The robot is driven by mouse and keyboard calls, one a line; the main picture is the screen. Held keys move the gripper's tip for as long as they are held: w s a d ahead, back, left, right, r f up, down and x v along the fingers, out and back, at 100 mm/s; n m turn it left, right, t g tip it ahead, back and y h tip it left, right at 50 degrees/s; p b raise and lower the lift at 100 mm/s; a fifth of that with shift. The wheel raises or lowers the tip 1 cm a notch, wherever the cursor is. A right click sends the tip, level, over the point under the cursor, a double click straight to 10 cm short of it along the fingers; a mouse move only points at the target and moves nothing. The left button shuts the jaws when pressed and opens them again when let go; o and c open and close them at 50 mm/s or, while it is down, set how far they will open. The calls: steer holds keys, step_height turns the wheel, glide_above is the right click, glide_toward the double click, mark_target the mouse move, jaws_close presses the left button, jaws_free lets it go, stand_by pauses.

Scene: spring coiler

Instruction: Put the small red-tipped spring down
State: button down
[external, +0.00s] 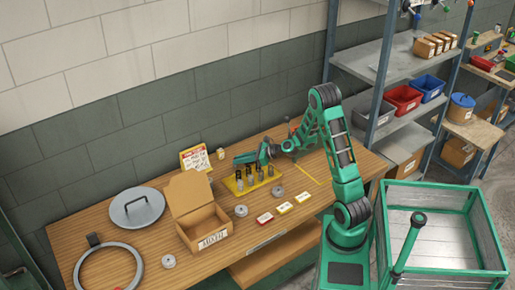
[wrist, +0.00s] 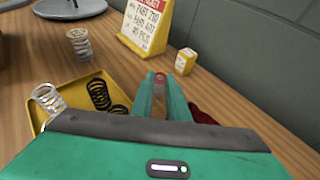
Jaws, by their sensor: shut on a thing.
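My gripper (wrist: 160,92) is shut on a small spring with a red tip (wrist: 159,75). Only the tip and a brownish strip between the green fingers show; the rest is hidden. In the external view my gripper (external: 240,159) is at the back of the table, just behind the yellow tray (external: 231,187); the held spring is too small to make out there. In the wrist view the tray (wrist: 37,122) lies left of the fingers, with a silver spring (wrist: 47,98) and dark springs (wrist: 98,93) in it. I cannot tell the spring's height above the table.
Another pale spring (wrist: 80,42) stands beyond the tray. A yellow sign (external: 195,158) and a small yellow box (wrist: 185,62) stand near the wall. Bare wood shows at the right.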

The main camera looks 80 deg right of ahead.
steer(key=shift+f, duration=0.15)
steer(key=c, duration=2)
jaws_free()
steer(key=v, duration=0.7)
steer(key=shift+w, duration=0.1)
steer(key=shift+s, duration=0.3)
steer(key=shift+a+r, duration=0.1)
steer(key=shift+r, duration=0.15)
